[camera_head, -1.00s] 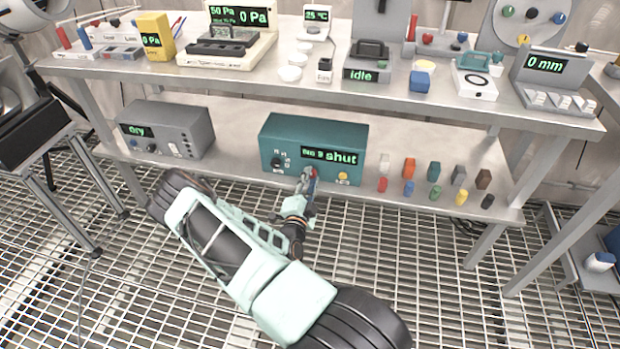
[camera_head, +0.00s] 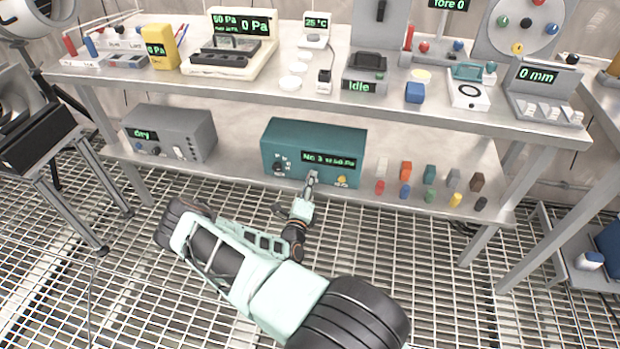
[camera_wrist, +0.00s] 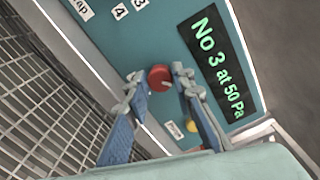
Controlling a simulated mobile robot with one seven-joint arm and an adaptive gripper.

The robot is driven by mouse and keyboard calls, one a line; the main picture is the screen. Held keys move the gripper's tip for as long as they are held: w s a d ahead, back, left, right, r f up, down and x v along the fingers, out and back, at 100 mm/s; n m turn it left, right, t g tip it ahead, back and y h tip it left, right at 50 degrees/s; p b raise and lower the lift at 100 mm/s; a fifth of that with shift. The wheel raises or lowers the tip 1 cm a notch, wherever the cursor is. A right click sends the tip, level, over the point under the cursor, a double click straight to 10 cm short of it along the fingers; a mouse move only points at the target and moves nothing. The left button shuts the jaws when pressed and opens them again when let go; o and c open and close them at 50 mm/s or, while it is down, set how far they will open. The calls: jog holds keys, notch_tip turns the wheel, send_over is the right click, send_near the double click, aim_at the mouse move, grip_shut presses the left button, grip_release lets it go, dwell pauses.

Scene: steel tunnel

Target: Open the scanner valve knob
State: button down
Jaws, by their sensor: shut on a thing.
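The teal scanner box (camera_head: 313,138) stands on the lower shelf in the head view. Its display (camera_head: 328,160) seems to read "No 3 at 50 Pa", and the same display is clear in the wrist view (camera_wrist: 217,62). The red valve knob (camera_wrist: 160,77) sits on the box front between my fingertips in the wrist view. My gripper (camera_head: 312,178) is shut on this knob, with one finger on each side. In the head view the gripper hides the knob. A yellow button (camera_head: 341,181) and a black selector dial (camera_head: 278,167) are on the same front.
Several small coloured blocks (camera_head: 429,173) stand on the shelf to the right of the scanner. A grey box reading "dry" (camera_head: 170,133) stands to the left. The upper table (camera_head: 300,95) with several instruments overhangs the shelf. Open grating floor (camera_head: 420,270) lies in front.

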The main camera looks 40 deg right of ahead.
jog(key=shift+m+p, duration=1.8)
jog(key=shift+m, duration=2)
jog(key=c, duration=1.7)
grip_release()
jog(key=shift+o, duration=0.2)
jog(key=v, duration=1.2)
